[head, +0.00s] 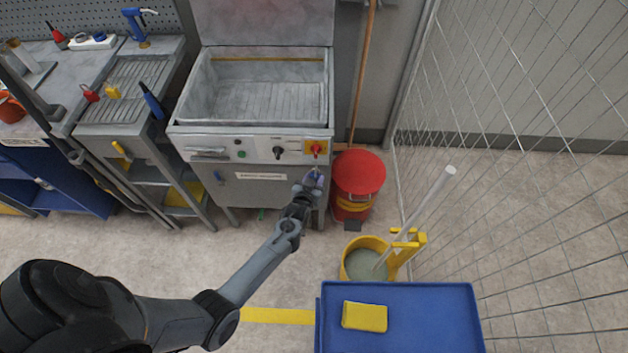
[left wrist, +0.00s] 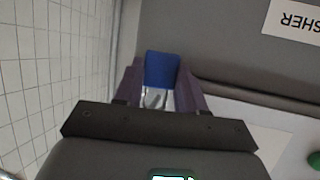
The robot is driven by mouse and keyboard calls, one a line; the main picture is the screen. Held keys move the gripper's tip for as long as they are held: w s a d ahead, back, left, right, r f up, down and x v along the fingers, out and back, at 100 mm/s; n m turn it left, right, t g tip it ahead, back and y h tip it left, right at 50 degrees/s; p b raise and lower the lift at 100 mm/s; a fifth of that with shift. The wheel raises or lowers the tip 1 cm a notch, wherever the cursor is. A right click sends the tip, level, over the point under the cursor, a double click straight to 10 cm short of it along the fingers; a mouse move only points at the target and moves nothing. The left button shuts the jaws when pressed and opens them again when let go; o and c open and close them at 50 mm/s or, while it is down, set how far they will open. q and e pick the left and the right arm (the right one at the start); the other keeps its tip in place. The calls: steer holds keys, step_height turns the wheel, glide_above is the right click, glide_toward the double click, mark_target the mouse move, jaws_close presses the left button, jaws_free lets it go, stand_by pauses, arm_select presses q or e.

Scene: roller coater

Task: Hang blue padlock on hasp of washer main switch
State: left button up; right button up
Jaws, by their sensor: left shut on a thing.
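The washer main switch (head: 316,149) is a red knob on a yellow plate at the right end of the washer's front panel. The hasp is too small to make out clearly. My left gripper (head: 314,178) is just below the switch, in front of the washer, in the head view. In the left wrist view, its purple fingers (left wrist: 161,85) are shut on the blue padlock (left wrist: 162,69). The padlock's silver shackle (left wrist: 154,97) shows below its blue body in that picture. In the head view the padlock is too small to tell from the fingers. My right gripper is out of view.
The washer (head: 252,177) has an open basin on top. A red bin (head: 358,173) stands close to its right. A yellow mop bucket (head: 366,243) and a blue cart (head: 420,318) with a yellow cloth (head: 364,316) are nearer. A wire fence (head: 520,150) runs along the right.

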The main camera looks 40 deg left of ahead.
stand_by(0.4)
arm_select(q)
steer(key=o, duration=1.1)
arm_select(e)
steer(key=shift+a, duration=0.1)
arm_select(q)
steer(key=shift+o, duration=0.2)
